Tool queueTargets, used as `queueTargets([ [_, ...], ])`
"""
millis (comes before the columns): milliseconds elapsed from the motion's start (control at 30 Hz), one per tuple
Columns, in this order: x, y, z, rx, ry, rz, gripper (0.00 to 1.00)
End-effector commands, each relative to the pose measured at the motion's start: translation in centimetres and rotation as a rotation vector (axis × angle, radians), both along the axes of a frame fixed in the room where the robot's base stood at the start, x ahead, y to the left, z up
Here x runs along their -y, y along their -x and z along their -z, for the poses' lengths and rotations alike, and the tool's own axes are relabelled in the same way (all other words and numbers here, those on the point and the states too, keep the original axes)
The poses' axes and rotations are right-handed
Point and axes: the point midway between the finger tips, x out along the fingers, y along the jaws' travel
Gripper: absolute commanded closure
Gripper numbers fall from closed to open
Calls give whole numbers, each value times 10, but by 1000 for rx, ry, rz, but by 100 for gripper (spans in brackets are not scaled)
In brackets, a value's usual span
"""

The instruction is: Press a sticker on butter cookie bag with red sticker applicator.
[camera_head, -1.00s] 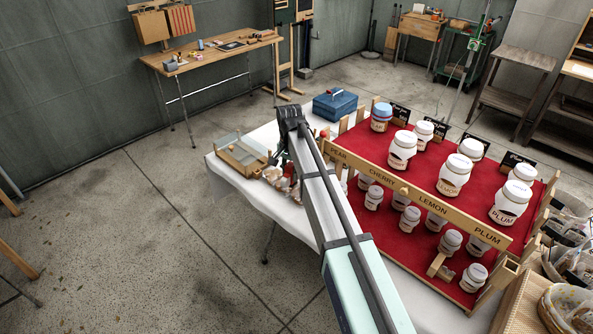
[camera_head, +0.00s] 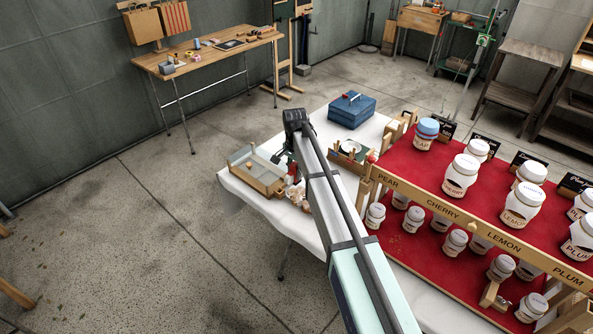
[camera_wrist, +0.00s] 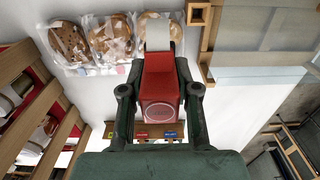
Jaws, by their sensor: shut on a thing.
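My gripper (camera_wrist: 160,88) is shut on the red sticker applicator (camera_wrist: 160,92), one finger on each side of it. A white flat piece (camera_wrist: 158,36) sticks out from the applicator's far end. Three clear cookie bags lie in a row on the white cloth in the wrist view: a dark speckled one (camera_wrist: 68,42), a middle one (camera_wrist: 111,36) and a right one (camera_wrist: 150,24). The applicator's white end overlaps the right bag in the picture; I cannot tell whether they touch. I cannot tell which bag is butter cookie. In the head view my arm partly hides the applicator (camera_head: 292,173) and the bags (camera_head: 299,196).
A wooden-framed tray (camera_head: 268,186) stands beside the bags, its corner (camera_wrist: 200,12) close to the right bag. The wooden jar rack (camera_head: 455,216) with several white jars is on the other side. A blue box (camera_head: 352,110) stands at the back of the table.

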Motion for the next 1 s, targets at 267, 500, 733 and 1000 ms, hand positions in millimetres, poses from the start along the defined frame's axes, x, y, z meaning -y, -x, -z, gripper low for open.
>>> queueTargets([
  [267,0,0,24,0,0,0,100],
  [500,0,0,46,0,0,-1,100],
  [733,0,0,55,0,0,-1,100],
  [1000,0,0,55,0,0,-1,100],
])
